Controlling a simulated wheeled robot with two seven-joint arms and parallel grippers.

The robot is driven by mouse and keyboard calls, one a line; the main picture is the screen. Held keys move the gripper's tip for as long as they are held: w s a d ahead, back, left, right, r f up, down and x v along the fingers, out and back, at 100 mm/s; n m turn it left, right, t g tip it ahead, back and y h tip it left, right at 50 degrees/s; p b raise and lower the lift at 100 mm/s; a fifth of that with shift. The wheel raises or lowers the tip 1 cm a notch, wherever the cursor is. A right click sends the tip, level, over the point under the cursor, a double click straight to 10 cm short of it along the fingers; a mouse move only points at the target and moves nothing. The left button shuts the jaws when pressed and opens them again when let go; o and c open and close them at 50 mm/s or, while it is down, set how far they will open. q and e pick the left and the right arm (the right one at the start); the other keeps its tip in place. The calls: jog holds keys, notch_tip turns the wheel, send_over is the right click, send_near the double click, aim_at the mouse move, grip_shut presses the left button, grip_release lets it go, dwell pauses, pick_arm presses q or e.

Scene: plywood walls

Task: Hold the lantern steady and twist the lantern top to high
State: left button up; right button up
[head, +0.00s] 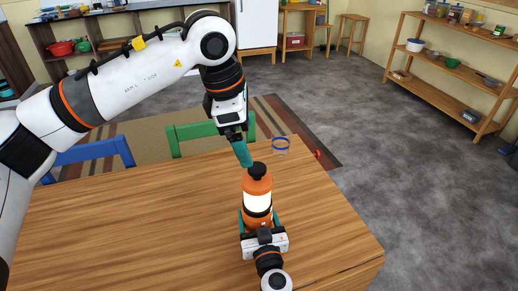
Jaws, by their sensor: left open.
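The lantern (257,203) stands upright on the wooden table, with an orange body and a bright white band. Its black top (257,171) is a small knob on the orange cap. My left gripper (244,158) comes down from above with teal fingers, open, seen nearly edge-on. Its tips are just above and left of the black top; I cannot tell whether they touch it. My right gripper (259,220) comes from the near side, its teal fingers on both sides of the lantern's lower body, and appears shut on it. The lantern's base is partly hidden by this gripper.
The wooden table (130,230) is clear left of the lantern. Green (190,132) and blue (95,151) chairs stand behind the table. Shelves (455,80) stand at the right.

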aim_at(257, 167)
pick_arm(q)
jog(key=m, duration=0.2)
jog(key=d+m+y, duration=0.1)
jog(key=m, duration=0.4)
jog(key=shift+d+f+y, duration=0.2)
jog(key=shift+d+y, duration=0.1)
jog(key=shift+d, duration=0.1)
jog(key=m, duration=0.3)
jog(key=d+m+y, duration=0.1)
jog(key=m, duration=0.2)
jog(key=shift+w+f+m+y, duration=0.1)
jog(key=shift+m+y, duration=0.2)
jog(key=shift+f, duration=0.55)
jog(key=f, duration=0.3)
jog(key=w+f, duration=0.1)
jog(key=f, duration=0.6)
jog(key=shift+w+a+f, duration=0.25)
jog(key=shift+w+f, duration=0.1)
jog(key=shift+f, duration=0.05)
jog(key=shift+c, duration=0.5)
jog(key=c, duration=0.9)
jog(key=shift+c, duration=0.5)
jog(key=shift+n, duration=1.3)
